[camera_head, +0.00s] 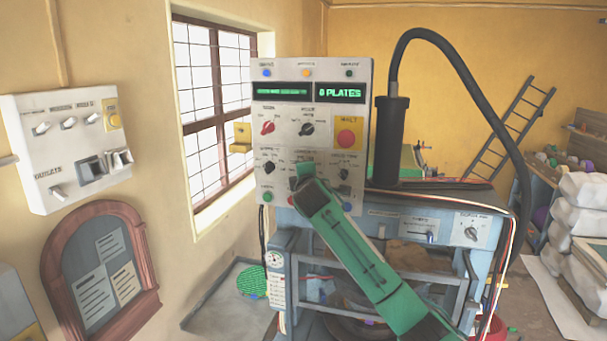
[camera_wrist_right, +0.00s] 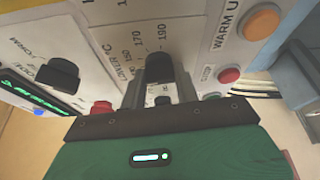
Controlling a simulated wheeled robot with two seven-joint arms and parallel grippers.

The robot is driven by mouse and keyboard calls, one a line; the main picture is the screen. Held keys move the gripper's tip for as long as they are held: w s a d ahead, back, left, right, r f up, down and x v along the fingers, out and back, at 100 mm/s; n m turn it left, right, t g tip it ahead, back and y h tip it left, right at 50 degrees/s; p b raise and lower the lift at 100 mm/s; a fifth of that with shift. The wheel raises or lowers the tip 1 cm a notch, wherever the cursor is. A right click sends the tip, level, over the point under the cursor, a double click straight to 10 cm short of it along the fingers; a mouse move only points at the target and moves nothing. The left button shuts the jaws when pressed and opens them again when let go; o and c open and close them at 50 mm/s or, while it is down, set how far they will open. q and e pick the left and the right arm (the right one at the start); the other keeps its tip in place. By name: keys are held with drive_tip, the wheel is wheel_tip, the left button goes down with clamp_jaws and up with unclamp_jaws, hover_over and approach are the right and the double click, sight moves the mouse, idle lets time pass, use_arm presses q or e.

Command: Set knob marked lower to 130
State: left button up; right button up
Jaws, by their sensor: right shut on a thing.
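The control panel (camera_head: 284,130) stands upright and carries several knobs and lamps. My right gripper (camera_head: 304,176) is at its lower middle, hiding the knob behind it in the head view. In the right wrist view, my right gripper (camera_wrist_right: 160,88) is shut on a black knob (camera_wrist_right: 159,66), with a finger on each side. The label by this knob reads LOWER, and 150, 170 and 190 are legible on its scale. I cannot tell exactly which mark the knob points to. My left gripper is not in view.
Another black knob (camera_wrist_right: 58,72) sits close to the left in the wrist view, and an orange lamp (camera_wrist_right: 261,21) marked WARM U is at upper right. The red stop button (camera_head: 346,137) and a black cylinder with a hose (camera_head: 391,140) are right of my gripper.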

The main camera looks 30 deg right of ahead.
drive_tip(key=shift+n+g, duration=0.5)
drive_tip(key=shift+n, duration=0.6)
drive_tip(key=shift+f, duration=0.1)
drive_tip(key=o, duration=1)
drive_tip(key=b+v, duration=0.6)
drive_tip(key=v, duration=0.7)
drive_tip(key=shift+s+a+r+b, duration=0.2)
drive_tip(key=shift+s+r+b, duration=0.05)
drive_tip(key=shift+s+b, duration=0.1)
